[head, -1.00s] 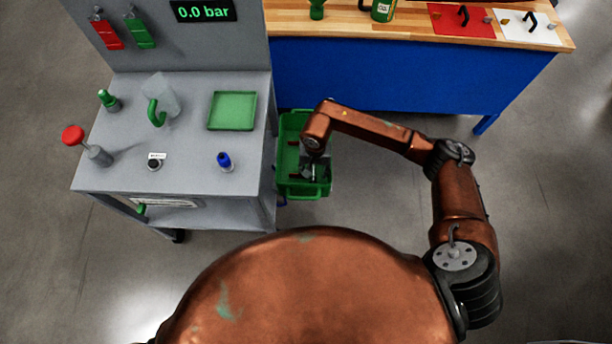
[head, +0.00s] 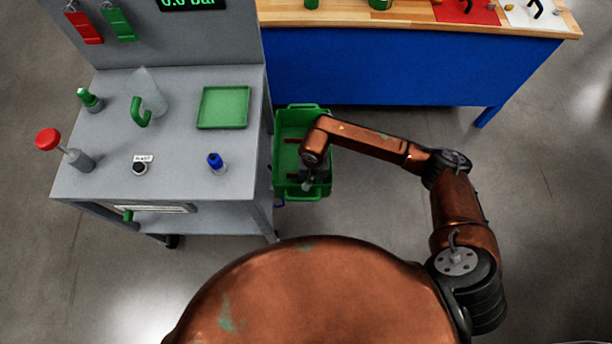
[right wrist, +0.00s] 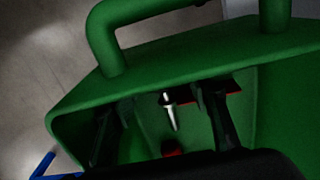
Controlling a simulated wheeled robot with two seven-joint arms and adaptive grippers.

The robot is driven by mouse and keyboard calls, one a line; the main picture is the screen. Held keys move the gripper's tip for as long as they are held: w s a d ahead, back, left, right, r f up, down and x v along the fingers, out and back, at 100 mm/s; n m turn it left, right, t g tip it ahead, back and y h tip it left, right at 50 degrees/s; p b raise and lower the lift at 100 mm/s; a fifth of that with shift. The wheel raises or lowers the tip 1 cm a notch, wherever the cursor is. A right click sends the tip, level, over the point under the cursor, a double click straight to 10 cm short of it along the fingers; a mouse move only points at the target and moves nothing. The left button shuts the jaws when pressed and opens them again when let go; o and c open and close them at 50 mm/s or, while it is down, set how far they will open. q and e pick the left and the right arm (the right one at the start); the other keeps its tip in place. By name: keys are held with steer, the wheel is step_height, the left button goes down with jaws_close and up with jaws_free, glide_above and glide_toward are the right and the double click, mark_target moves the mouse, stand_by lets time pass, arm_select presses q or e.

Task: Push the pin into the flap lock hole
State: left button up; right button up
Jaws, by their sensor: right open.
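A small silver pin-like piece (right wrist: 171,115) shows inside the green bin in the right wrist view, between the fingers of my right gripper. My right gripper (right wrist: 160,103) is open, with a dark finger on each side of that piece; contact is not visible. In the head view my right gripper (head: 309,182) reaches down into the near part of the green bin (head: 283,131). The pin is too small to make out there. I cannot pick out the flap lock hole. My left gripper is not in view.
A blue bench (head: 380,68) stands behind the bin. Open floor lies right of it.

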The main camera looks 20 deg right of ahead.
steer(key=shift+f+b, duration=0.15)
steer(key=shift+b, duration=0.2)
stand_by(0.7)
jaws_close()
stand_by(0.6)
